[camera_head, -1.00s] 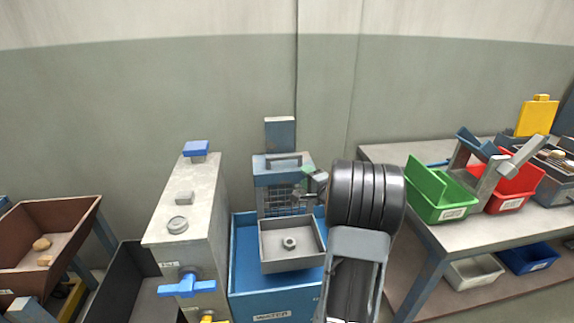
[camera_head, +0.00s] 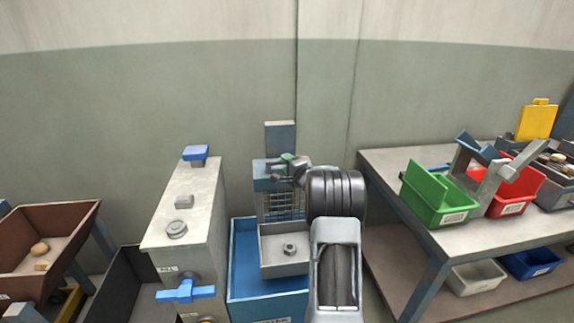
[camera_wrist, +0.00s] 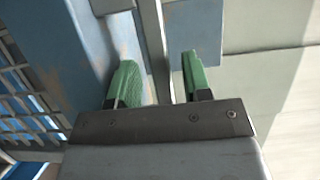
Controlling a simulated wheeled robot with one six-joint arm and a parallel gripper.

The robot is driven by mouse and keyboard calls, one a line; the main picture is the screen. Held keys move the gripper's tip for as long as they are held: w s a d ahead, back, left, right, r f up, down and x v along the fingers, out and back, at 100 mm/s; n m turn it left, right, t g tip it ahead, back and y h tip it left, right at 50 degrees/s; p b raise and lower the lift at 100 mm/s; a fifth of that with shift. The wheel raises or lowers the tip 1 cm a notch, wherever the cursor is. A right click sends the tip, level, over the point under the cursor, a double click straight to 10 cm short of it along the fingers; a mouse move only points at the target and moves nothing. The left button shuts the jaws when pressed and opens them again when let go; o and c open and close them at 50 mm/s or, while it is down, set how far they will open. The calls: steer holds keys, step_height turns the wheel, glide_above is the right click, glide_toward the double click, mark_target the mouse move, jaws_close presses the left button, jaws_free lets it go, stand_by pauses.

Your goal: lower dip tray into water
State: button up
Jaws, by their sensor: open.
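The grey dip tray (camera_head: 269,264), with a nut (camera_head: 290,250) lying in it, hangs on a mesh-backed carrier over the blue water tank (camera_head: 240,262). The tank's water surface cannot be made out. My gripper (camera_head: 289,162) is at the top of the blue carrier, covering much of the handle there. In the wrist view, the two green fingers of my gripper (camera_wrist: 160,78) are apart, with a grey handle bar (camera_wrist: 155,45) between them. A gap shows on both sides of the bar, so neither finger visibly grips it.
A pale housing (camera_head: 190,215) with a blue valve handle (camera_head: 185,291) stands close left of the tank. A brown bin (camera_head: 75,235) is at far left. On the right, a grey table (camera_head: 400,165) bears a green bin (camera_head: 435,198) and a red bin (camera_head: 515,190).

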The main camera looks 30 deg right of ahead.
steer(key=shift+w, duration=0.15)
jaws_close()
stand_by(0.4)
